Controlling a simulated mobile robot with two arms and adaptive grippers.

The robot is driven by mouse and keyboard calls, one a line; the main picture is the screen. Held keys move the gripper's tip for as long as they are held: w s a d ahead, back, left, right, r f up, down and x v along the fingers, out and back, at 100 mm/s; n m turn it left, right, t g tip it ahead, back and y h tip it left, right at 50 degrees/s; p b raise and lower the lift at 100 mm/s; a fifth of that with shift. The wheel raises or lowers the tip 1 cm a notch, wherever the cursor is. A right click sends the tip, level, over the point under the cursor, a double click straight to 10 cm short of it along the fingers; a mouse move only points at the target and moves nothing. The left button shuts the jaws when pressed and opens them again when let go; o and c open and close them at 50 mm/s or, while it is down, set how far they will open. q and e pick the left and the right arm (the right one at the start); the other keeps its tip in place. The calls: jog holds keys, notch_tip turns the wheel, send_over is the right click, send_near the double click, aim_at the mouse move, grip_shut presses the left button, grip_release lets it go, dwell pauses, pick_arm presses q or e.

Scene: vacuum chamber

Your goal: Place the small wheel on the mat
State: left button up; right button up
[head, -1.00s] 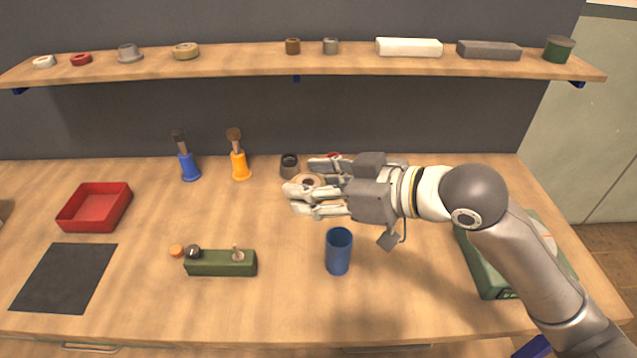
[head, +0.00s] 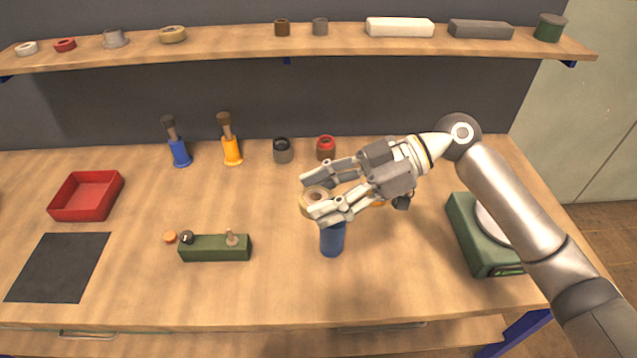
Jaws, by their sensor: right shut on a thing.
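The small wheel (head: 310,203), a tan ring with a hole in its middle, is between the fingers of my right gripper (head: 325,196). The gripper is shut on it and holds it above the table, over the area of the blue cup; the fingers hide part of the wheel. The mat (head: 58,267) is a flat dark square lying bare at the front left of the table. My left gripper is not in view.
The blue cup (head: 332,241) stands under the gripper, its top hidden. A green block (head: 215,249) and a red tray (head: 86,197) lie left. Blue (head: 180,152) and orange (head: 232,150) handled tools stand behind. A green device (head: 475,238) sits right. A shelf (head: 235,42) spans the back.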

jog(key=n+g, duration=0.1)
jog(key=f+n+g+h, duration=0.1)
jog(key=g, duration=0.1)
jog(key=d+f+n+g, duration=0.1)
jog(key=n, duration=0.1)
jog(key=shift+s+h, duration=0.3)
jog(key=shift+s+d+f+n+g+h, duration=0.2)
jog(key=shift+f+n+g+h, duration=0.3)
jog(key=shift+n+g, duration=0.25)
jog(key=shift+s+d+f+n+g+h, duration=0.1)
jog(key=shift+d+f+n+g+h, duration=0.25)
jog(key=shift+n+g+h, duration=0.3)
jog(key=shift+s+d+f+n+g+h, duration=0.1)
jog(key=shift+f+n+g+h, duration=0.4)
jog(key=shift+n+g, duration=0.3)
